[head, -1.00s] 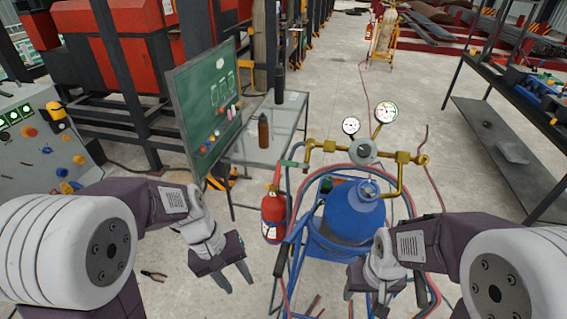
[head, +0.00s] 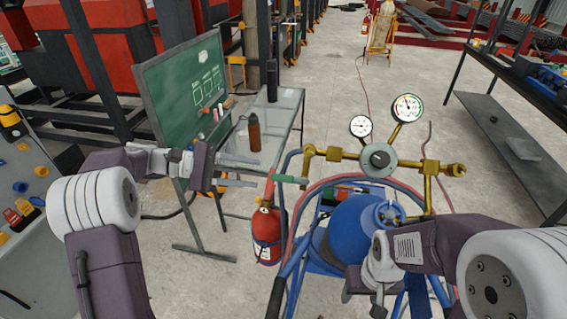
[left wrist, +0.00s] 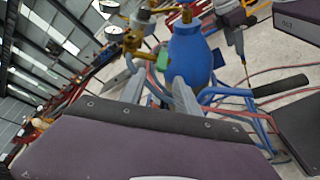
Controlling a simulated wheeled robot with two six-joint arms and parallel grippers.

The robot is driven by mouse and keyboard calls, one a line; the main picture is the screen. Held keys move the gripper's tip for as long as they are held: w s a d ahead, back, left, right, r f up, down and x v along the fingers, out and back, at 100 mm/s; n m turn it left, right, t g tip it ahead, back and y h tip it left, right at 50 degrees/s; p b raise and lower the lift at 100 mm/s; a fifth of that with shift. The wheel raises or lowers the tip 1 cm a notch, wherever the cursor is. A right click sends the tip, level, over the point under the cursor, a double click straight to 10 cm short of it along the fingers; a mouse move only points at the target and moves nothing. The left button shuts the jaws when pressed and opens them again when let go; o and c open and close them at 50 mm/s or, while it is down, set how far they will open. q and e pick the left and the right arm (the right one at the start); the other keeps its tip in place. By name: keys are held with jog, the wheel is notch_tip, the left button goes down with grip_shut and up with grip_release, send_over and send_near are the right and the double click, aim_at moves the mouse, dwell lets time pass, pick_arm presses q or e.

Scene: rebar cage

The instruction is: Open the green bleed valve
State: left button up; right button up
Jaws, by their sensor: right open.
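The green bleed valve handle (head: 290,179) sits at the left end of the brass manifold (head: 335,155), above the blue cylinder (head: 350,232). My left gripper (head: 256,173) is open and empty, just left of the green handle, its fingers pointing right toward it. In the left wrist view the green handle (left wrist: 162,60) shows beyond the gap between the two open fingers (left wrist: 158,82), apart from them. My right gripper (head: 378,302) is low in front of the cylinder, open; its fingers are hard to make out.
Two gauges (head: 407,108) top the manifold. Blue and red hoses loop around the cylinder and cart. A chalkboard (head: 185,90) and a glass table (head: 285,110) with a brown bottle (head: 254,133) stand behind my left arm.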

aim_at(280, 177)
pick_arm(q)
jog(key=x, duration=0.5)
jog(key=p+x, duration=0.1)
jog(key=x, duration=0.2)
jog(key=shift+s+d+r, duration=0.1)
jog(key=shift+s+r, duration=0.25)
jog(key=shift+s, duration=0.1)
jog(key=shift+s+d, duration=0.25)
jog(key=shift+d, duration=0.15)
jog(key=shift+f, duration=0.1)
pick_arm(e)
jog(key=shift+s+r, duration=0.55)
jog(key=shift+r, duration=0.15)
pick_arm(q)
jog(key=shift+w, duration=0.15)
jog(key=c, duration=0.4)
grip_shut()
pick_arm(e)
jog(key=shift+w, duration=0.1)
